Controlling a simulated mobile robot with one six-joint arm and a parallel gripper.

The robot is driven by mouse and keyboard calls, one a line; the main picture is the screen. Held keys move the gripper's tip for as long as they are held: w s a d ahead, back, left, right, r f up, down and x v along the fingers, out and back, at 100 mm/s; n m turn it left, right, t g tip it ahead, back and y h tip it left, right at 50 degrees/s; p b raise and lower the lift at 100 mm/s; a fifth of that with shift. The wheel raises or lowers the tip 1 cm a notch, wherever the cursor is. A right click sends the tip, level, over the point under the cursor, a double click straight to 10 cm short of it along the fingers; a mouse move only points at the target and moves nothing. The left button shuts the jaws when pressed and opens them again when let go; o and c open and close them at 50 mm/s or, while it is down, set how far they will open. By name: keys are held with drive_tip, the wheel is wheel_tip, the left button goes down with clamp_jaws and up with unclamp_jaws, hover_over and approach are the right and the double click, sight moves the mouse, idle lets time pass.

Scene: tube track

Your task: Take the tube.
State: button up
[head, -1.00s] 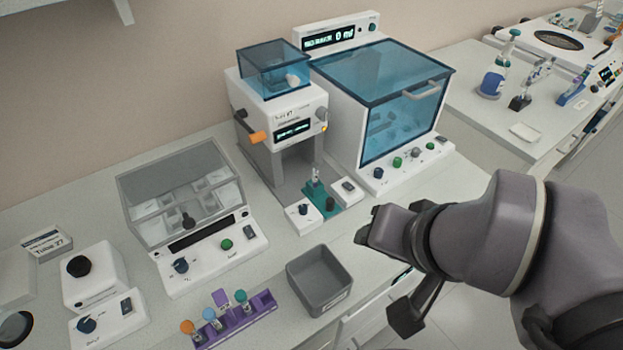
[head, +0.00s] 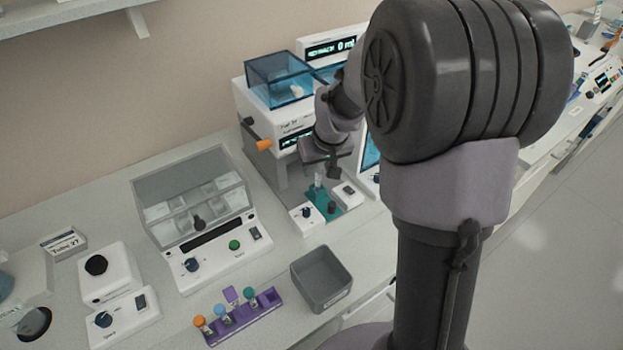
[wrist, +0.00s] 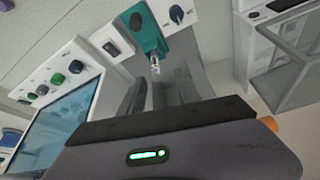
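A small clear tube (head: 318,181) stands upright on the teal track (head: 326,205) at the front of the white analyser (head: 262,118). In the wrist view the tube (wrist: 155,66) shows just beyond and roughly between my two grey fingers. My gripper (head: 331,163) is above and near the tube in the head view, in front of the analyser, and my arm partly hides the analyser. In the wrist view my gripper (wrist: 158,88) looks open, its fingers apart with nothing seen between them. I cannot tell the exact gap to the tube.
A purple rack (head: 262,309) with several capped tubes and a grey bin (head: 322,278) stand at the front. A clear-lidded device (head: 195,200) is left of the analyser. Bench between bin and track is clear.

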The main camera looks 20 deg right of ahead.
sight(319, 172)
drive_tip(key=x, duration=0.1)
drive_tip(key=b+x, duration=0.1)
drive_tip(key=x, duration=0.1)
drive_tip(key=b+x, duration=0.1)
drive_tip(key=x, duration=0.1)
drive_tip(key=shift+s+d+f, duration=0.2)
drive_tip(key=shift+s+d, duration=0.05)
drive_tip(key=shift+d, duration=0.05)
drive_tip(key=shift+w+f, duration=0.25)
drive_tip(key=shift+r, duration=0.15)
drive_tip(key=shift+c, duration=0.3)
clamp_jaws()
wheel_tip(319, 172, up, 10)
drive_tip(key=p, duration=0.3)
drive_tip(key=shift+p, duration=0.3)
